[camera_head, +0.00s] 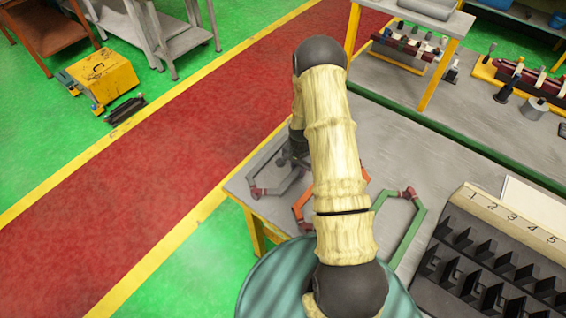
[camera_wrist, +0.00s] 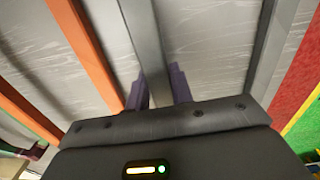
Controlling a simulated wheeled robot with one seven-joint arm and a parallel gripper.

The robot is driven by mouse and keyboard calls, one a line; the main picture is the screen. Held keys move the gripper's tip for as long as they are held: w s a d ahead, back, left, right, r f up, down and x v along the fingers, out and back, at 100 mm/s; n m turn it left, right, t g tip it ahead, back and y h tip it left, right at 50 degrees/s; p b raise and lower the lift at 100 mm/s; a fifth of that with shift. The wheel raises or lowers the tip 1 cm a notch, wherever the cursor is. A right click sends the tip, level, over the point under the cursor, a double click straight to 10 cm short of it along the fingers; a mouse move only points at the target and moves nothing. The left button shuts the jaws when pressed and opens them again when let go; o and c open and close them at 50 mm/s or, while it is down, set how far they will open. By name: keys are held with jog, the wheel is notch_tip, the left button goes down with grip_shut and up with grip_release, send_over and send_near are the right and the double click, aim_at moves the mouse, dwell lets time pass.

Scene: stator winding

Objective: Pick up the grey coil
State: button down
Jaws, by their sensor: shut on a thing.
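The grey coil (camera_head: 262,191) lies at the left end of the grey table, partly hidden by my arm in the head view. In the wrist view a long grey bar of the coil (camera_wrist: 146,40) runs down between the two purple fingers. My gripper (camera_wrist: 158,92) is shut on this bar, close to the tabletop. The head view shows my gripper (camera_head: 291,158) over the coil, with its fingertips mostly hidden.
An orange coil (camera_head: 299,208) lies just right of the grey one and also shows in the wrist view (camera_wrist: 82,48). A green coil (camera_head: 412,226) lies farther right. A black slotted rack (camera_head: 482,213) with a numbered strip stands at the right. The table edge (camera_wrist: 264,55) is nearby.

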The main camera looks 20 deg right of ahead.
jog(key=shift+r, duration=0.1)
notch_tip(320, 180, up, 10)
jog(key=b, duration=0.3)
dwell(0.5)
dwell(0.6)
